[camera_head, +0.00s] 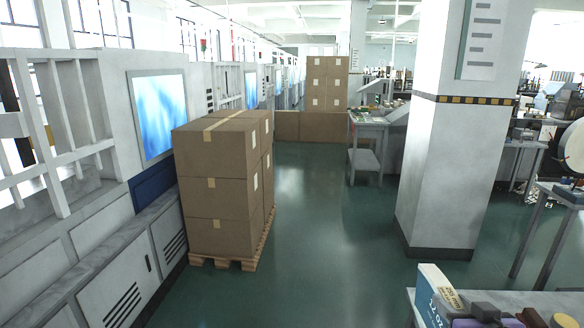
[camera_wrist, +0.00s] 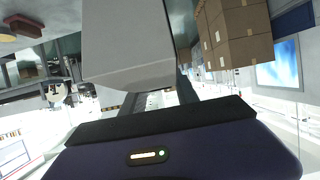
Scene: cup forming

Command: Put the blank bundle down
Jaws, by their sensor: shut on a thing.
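In the wrist view, a plain light-grey block, which looks like the blank bundle (camera_wrist: 125,45), fills the upper middle. My gripper (camera_wrist: 127,30) is shut on it, with a dark finger along its right side; the left finger is mostly hidden. The bundle's far end runs out of the picture. No surface shows directly against the bundle, and I cannot tell its height above anything.
Stacked cartons (camera_head: 222,185) stand on a pallet at left-centre, beside grey machines. A white pillar (camera_head: 450,150) stands on the right. Green floor (camera_head: 320,240) between is clear.

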